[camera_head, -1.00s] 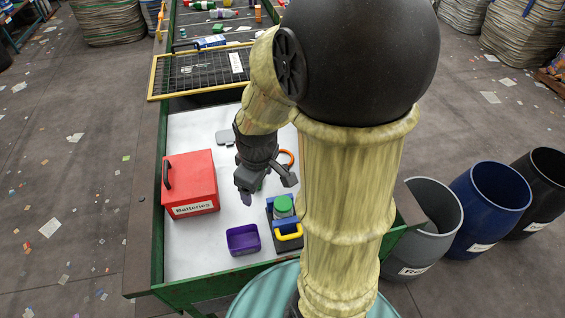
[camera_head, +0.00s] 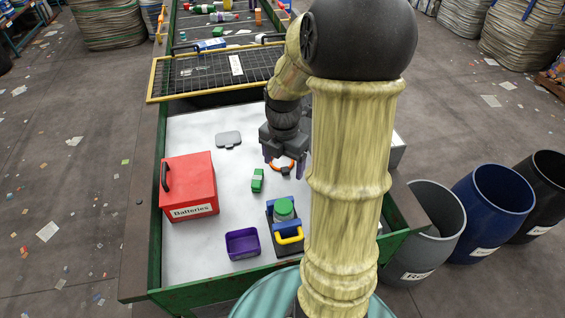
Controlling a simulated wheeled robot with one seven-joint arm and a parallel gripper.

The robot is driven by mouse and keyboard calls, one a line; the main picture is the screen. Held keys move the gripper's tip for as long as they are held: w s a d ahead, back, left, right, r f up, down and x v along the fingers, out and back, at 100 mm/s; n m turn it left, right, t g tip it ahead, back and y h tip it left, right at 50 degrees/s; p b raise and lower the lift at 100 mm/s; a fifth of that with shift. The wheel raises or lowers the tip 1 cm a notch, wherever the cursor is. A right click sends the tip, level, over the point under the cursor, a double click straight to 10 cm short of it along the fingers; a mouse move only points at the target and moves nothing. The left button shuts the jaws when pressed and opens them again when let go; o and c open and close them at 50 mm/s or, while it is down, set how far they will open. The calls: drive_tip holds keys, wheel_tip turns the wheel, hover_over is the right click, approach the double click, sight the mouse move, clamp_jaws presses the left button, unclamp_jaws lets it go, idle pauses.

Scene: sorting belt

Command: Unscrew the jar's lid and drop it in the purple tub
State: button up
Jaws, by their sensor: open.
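The jar with a green lid (camera_head: 284,206) stands upright in a dark and blue holder (camera_head: 271,240) with a yellow handle, near the front of the white table. The lid is on the jar. The purple tub (camera_head: 229,245) sits just left of the holder and looks empty. My gripper (camera_head: 285,166) is open and points down, behind the jar in the picture and apart from it. An orange ring-shaped thing (camera_head: 291,165) shows by its fingers; I cannot tell whether they touch it.
A red Batteries box (camera_head: 189,183) stands at the left. A small green object (camera_head: 258,180) lies between box and holder. A grey flat item (camera_head: 228,139) lies farther back. A yellow-framed grate (camera_head: 205,76) crosses the belt behind. My arm hides part of the right side.

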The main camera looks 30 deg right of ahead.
sight(284, 205)
drive_tip(key=shift+a, duration=0.15)
wheel_tip(284, 205, down, 17)
drive_tip(key=shift+s+f+p, duration=0.1)
drive_tip(key=shift+f+p, duration=0.1)
drive_tip(key=shift+p, duration=0.3)
idle(0.5)
drive_tip(key=c, duration=1.1)
